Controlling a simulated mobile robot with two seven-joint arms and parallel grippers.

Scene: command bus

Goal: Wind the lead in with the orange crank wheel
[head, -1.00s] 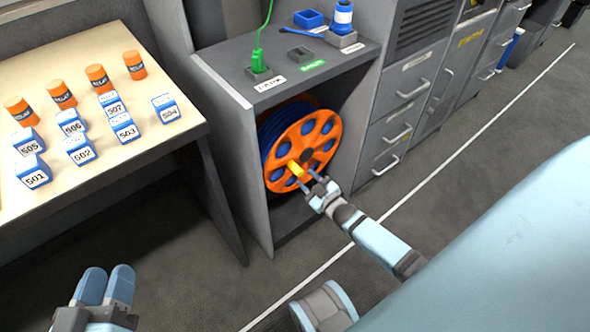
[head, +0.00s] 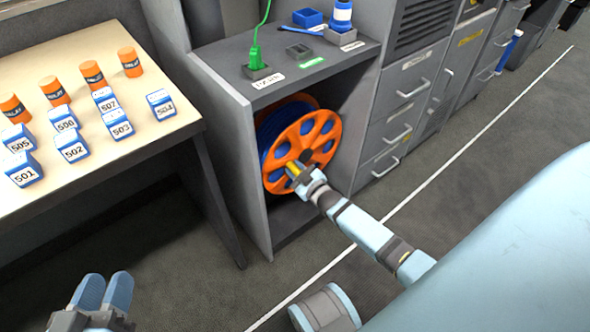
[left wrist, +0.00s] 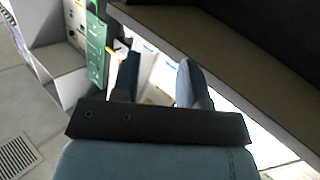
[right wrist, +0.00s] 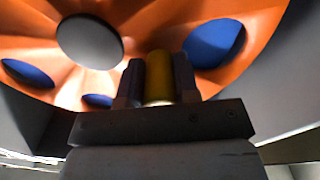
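The orange crank wheel (head: 325,128) stands upright in the open grey cabinet, with a blue drum behind it. Its yellow handle (right wrist: 159,75) sticks out at the lower left of the hub. My right gripper (head: 295,170) is at the handle, one finger on each side and close against it, and hides most of it in the head view. A green lead (head: 262,22) runs up from a green plug (head: 255,62) on the cabinet top. My left gripper (head: 103,291) is open and empty, low at the left, away from the wheel; its parted fingers also show in the left wrist view (left wrist: 158,85).
The cabinet top (head: 222,60) also holds an empty grey socket (head: 299,51), a blue tray (head: 307,17) and a blue-and-white item (head: 341,16). A pale table (head: 150,130) at left carries orange cans and numbered blue blocks. Drawers (head: 393,130) stand right; the floor in front is open.

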